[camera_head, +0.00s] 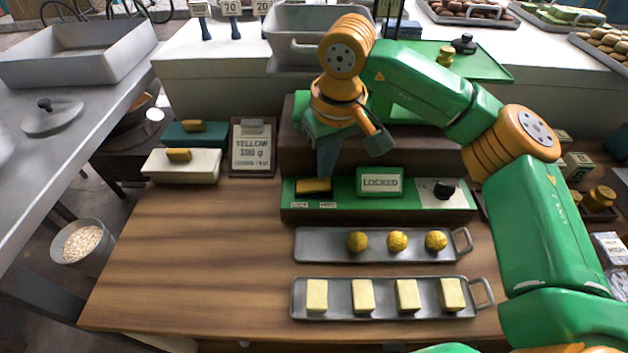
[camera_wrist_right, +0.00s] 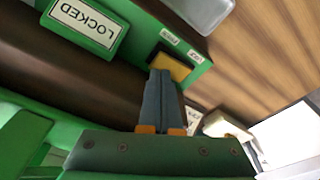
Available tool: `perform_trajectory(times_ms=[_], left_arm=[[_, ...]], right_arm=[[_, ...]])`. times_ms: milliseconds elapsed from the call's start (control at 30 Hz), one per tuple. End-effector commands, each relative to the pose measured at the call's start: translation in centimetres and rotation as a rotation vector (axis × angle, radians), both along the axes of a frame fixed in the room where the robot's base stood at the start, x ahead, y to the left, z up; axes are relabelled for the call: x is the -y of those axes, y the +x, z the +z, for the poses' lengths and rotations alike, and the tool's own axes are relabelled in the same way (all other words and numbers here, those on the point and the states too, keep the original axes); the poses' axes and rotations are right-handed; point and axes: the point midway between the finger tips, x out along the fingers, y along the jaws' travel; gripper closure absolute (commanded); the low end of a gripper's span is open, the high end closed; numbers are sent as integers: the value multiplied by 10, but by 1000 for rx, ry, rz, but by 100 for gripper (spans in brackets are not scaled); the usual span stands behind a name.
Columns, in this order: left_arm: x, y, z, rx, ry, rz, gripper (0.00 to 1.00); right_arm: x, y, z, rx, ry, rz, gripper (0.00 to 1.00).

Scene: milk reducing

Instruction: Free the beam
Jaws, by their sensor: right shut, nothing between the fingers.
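A green panel (camera_head: 345,207) on the front of the dark brown housing carries a sign (camera_head: 380,182) reading LOCKED. The sign also shows upside down in the wrist view (camera_wrist_right: 85,22). Left of it a yellow slider (camera_head: 313,187) sits in a dark recess, with two small white labels beside it. It also shows in the wrist view (camera_wrist_right: 172,67). My right gripper (camera_head: 325,170) is shut and empty, its fingers pointing down at the slider. In the wrist view its tips (camera_wrist_right: 160,74) overlap the slider's edge; contact cannot be told. My left gripper is not in view.
A black knob (camera_head: 444,189) sits at the panel's right end. In front lie a tray (camera_head: 320,244) with three yellow balls and a tray (camera_head: 335,312) with several pale blocks. A card (camera_head: 252,150) reading YELLOW 180 g stands left. The wooden tabletop (camera_head: 200,265) is clear at left.

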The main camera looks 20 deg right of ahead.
Motion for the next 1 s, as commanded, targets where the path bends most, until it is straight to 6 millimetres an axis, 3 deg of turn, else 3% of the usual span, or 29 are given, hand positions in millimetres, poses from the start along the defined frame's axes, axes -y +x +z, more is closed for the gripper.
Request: perform_trajectory(times_ms=[1000], left_arm=[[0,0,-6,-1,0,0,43]], right_arm=[[0,0,-8,0,0,0,100]])
